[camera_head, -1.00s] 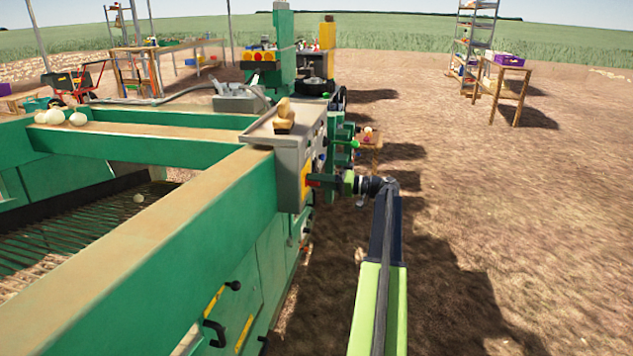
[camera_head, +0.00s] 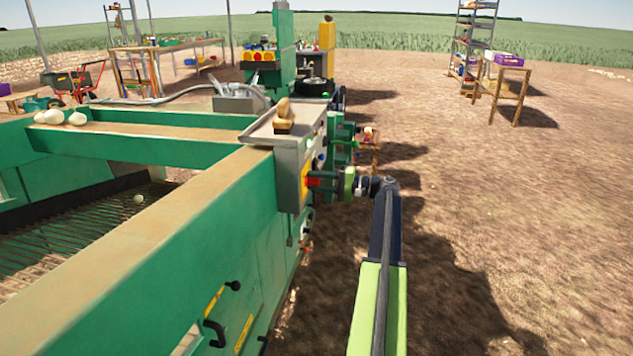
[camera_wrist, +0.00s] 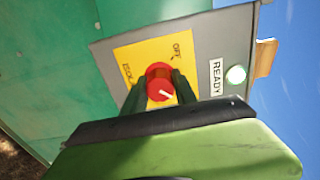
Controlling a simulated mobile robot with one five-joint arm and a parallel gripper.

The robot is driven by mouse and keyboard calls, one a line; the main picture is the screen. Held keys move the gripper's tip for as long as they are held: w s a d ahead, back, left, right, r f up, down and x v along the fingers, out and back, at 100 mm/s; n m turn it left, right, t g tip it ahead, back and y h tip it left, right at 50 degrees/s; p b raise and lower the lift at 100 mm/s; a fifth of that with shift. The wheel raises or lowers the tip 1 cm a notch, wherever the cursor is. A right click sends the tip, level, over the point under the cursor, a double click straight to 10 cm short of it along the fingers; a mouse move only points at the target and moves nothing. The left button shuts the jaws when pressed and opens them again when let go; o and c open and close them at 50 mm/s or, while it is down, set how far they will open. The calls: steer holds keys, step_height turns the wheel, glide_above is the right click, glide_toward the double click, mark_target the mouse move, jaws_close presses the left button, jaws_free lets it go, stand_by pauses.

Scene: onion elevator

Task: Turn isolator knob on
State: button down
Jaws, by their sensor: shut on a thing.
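The red isolator knob (camera_wrist: 159,82) sits on a yellow plate (camera_wrist: 130,58) on the grey control box. In the wrist view the dark fingers of my gripper (camera_wrist: 158,90) lie on both sides of the knob, shut on it. A short white mark on the knob's face points to the lower right of the picture, away from the printed word OFF. The lettering at the plate's left is partly hidden. In the head view my gripper (camera_head: 329,182) reaches the side of the grey box (camera_head: 287,155), and the knob is a small patch of red there.
A READY label (camera_wrist: 216,77) and a pale green lamp (camera_wrist: 236,75) are beside the yellow plate. Other controls line the box behind my gripper. The green machine frame (camera_head: 150,245) fills the left. Open dirt ground (camera_head: 520,220) lies to the right.

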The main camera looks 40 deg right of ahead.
steer(key=shift+w+d+r, duration=0.1)
steer(key=shift+d, duration=0.05)
steer(key=c, duration=1)
jaws_free()
steer(key=v, duration=1.7)
steer(key=shift+s, duration=0.25)
